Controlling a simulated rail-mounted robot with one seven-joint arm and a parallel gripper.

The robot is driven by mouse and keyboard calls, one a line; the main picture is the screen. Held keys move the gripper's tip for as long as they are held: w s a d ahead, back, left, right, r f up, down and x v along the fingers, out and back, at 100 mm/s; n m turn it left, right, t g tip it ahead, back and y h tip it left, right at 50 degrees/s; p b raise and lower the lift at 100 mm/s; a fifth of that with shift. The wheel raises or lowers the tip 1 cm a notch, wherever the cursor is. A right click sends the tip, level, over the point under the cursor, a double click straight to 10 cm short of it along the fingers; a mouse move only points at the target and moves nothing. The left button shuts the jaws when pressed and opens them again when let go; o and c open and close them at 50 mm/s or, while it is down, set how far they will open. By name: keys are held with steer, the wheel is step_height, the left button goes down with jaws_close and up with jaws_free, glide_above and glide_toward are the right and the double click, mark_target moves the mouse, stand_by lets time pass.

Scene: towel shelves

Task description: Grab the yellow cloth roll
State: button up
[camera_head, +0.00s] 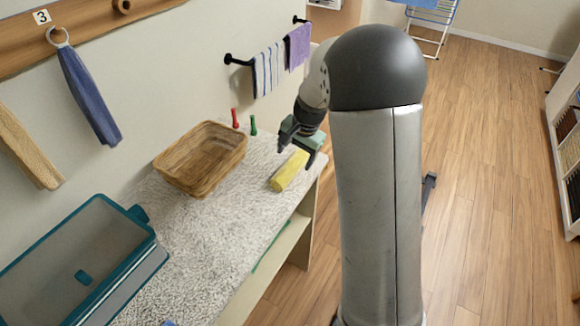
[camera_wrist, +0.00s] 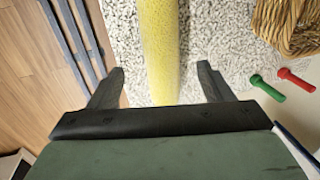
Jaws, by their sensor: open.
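The yellow cloth roll (camera_head: 289,171) lies on the speckled grey-white shelf top (camera_head: 228,222), near its right edge. My gripper (camera_head: 301,143) is at the far end of the roll, above the shelf. In the wrist view the yellow roll (camera_wrist: 160,45) runs up and down the picture between my two open fingers (camera_wrist: 160,84), with a gap on each side. The near end of the roll is hidden behind the gripper body in that view. Nothing is held.
A wicker basket (camera_head: 201,158) stands left of the roll. Red (camera_head: 235,118) and green (camera_head: 253,125) pegs are behind it at the wall. A teal-rimmed bin (camera_head: 84,262) stands at the front left. Towels hang on a wall bar (camera_head: 238,61). Floor (camera_head: 480,170) lies open to the right.

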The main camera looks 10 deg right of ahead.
mark_target(291, 163)
steer(key=shift+w+p+x, duration=0.15)
steer(key=shift+p+x, duration=0.2)
steer(key=shift+x, duration=1.1)
steer(key=shift+w+p+x, duration=0.1)
steer(key=shift+p+x, duration=0.25)
steer(key=shift+x, duration=1.05)
steer(key=shift+r, duration=0.1)
steer(key=c, duration=1.1)
